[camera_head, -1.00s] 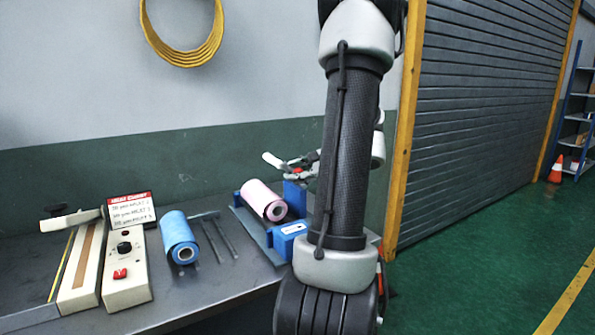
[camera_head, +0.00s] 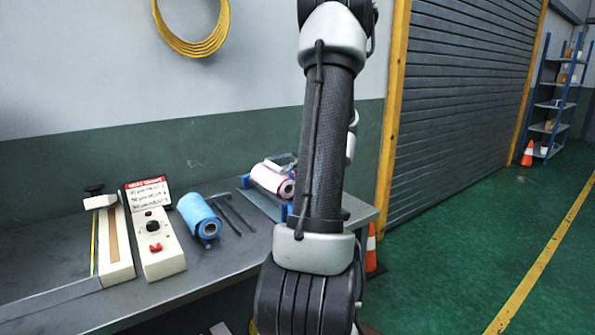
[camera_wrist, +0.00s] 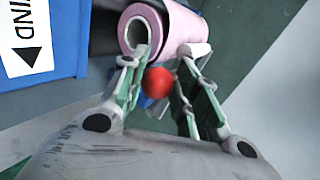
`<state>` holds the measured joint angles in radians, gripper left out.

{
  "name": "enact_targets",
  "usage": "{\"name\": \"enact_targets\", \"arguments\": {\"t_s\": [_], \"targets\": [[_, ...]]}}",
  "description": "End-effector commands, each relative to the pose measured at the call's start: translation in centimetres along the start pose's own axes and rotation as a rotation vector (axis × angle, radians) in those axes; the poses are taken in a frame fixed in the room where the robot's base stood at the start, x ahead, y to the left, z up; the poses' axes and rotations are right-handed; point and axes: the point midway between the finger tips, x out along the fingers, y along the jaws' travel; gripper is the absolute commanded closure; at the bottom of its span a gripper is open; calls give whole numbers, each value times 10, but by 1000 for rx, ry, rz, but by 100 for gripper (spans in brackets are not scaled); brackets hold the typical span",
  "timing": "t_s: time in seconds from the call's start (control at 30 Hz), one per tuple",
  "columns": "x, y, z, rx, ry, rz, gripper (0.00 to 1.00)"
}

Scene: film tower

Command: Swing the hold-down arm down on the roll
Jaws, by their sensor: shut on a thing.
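The pink roll (camera_wrist: 147,28) lies in its blue unwind stand (camera_wrist: 45,45), its hollow core facing my wrist camera. In the head view the roll (camera_head: 268,179) sits at the bench's right end, partly behind my arm. The hold-down arm has a white roller end (camera_wrist: 193,50), close against the roll's side in the wrist view; I cannot tell if it touches. A red knob (camera_wrist: 158,82) is between my fingers. My gripper (camera_wrist: 158,60) is shut on this knob, beside the roll's end. In the head view my gripper is hidden behind my arm.
A blue roll (camera_head: 199,214) and dark bars (camera_head: 232,212) lie left of the stand. A cream control box (camera_head: 158,250), a sealer (camera_head: 113,245) and a red-topped sign (camera_head: 147,193) stand further left. An orange cone (camera_head: 371,248) is beyond the bench's right end.

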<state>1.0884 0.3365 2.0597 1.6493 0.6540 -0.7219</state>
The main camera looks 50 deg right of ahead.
Motion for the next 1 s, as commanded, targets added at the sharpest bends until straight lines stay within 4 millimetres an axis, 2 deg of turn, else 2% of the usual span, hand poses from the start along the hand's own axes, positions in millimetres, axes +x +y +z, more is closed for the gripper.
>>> {"name": "enact_targets", "arguments": {"t_s": [0.07,0.6,0.63,0.73,1.0], "targets": [[0,5,0,-13,12,7,100],[2,7,0,-35,28,7,100],[2,7,0,-35,28,7,68],[2,7,0,-35,27,6,51],[2,4,0,-37,27,1,51]]}}
